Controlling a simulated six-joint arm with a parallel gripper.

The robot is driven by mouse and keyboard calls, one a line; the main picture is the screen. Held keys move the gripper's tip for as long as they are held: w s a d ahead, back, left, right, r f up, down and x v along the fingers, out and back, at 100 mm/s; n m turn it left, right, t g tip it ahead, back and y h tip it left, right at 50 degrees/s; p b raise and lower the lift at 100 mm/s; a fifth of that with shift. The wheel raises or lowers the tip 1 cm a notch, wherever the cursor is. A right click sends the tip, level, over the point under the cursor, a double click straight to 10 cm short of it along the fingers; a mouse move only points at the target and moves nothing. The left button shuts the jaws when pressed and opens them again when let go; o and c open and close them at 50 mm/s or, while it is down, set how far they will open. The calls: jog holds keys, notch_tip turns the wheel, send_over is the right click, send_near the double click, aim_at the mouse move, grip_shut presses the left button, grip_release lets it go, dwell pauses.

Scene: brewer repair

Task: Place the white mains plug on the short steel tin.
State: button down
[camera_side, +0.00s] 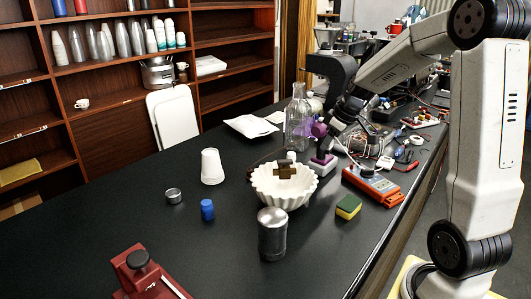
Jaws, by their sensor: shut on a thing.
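The short steel tin (173,196) stands on the black bench at the left, a small low cylinder apart from other things. My gripper (321,146) is at the far side of the bench, right of the glass bottle and well away from the tin. Purple parts show at its fingertips. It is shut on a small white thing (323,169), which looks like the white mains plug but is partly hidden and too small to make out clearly.
A glass bottle (298,125), sponge (348,207) and orange meter (372,186) are nearby.

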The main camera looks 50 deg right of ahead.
jog(key=w+a+r+n+y, duration=0.15)
jog(key=a+n, duration=0.25)
jog(key=a, duration=0.9)
notch_tip(320, 180, up, 2)
jog(key=n+g+y, duration=0.1)
jog(key=n, duration=0.3)
send_over(265, 215)
jog(key=s+d, duration=0.1)
jog(key=shift+s+f, duration=0.15)
jog(key=shift+f, duration=3.85)
jog(key=shift+f, duration=0.15)
jog(key=shift+c, duration=1.3)
grip_release()
jog(key=v, duration=1.2)
jog(key=shift+r, duration=0.2)
jog(key=shift+d+f, duration=0.1)
